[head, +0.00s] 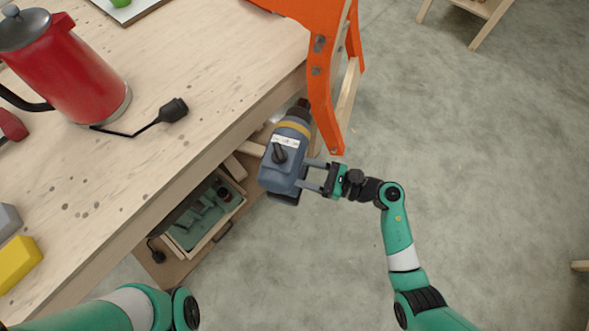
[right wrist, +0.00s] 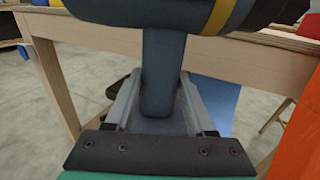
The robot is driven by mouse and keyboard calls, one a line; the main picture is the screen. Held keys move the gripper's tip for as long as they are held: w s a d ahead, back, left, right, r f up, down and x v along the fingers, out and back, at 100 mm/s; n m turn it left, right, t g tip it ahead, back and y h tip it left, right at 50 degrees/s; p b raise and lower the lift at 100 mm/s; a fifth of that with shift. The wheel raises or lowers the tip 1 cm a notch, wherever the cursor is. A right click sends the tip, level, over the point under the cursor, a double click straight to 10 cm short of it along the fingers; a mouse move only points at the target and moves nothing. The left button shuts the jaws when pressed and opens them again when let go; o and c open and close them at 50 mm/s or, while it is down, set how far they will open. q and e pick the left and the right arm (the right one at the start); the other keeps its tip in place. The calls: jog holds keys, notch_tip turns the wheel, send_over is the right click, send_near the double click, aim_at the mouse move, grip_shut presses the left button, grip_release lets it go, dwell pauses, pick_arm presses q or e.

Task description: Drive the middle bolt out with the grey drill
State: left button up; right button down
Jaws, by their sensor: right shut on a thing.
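The grey drill (head: 284,158) has a yellow band and a dark chuck, and it is held off the table's front edge. My right gripper (head: 309,175) is shut on the drill. In the right wrist view the drill's handle (right wrist: 161,75) stands between the two fingers (right wrist: 158,98). The orange chair form (head: 323,85) stands at the table edge with dark bolts (head: 316,71) on its leg. The drill's chuck points up toward this leg, close beside it; I cannot tell whether they touch. Only my left arm shows at the lower left; its gripper is out of view.
The wooden table (head: 120,165) holds a red kettle (head: 66,68), a black plug with a cable (head: 172,111) and a yellow block (head: 18,262).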

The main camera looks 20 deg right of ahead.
jog(key=shift+w+d+b, duration=0.8)
jog(key=shift+w+d, duration=0.1)
jog(key=shift+w, duration=0.2)
jog(key=shift+w+d+b, duration=0.8)
jog(key=shift+w+d, duration=0.05)
jog(key=shift+w, duration=0.2)
jog(key=shift+w+d+b, duration=0.35)
jog(key=shift+w+b, duration=0.1)
jog(key=shift+b, duration=0.1)
jog(key=shift+r, duration=0.15)
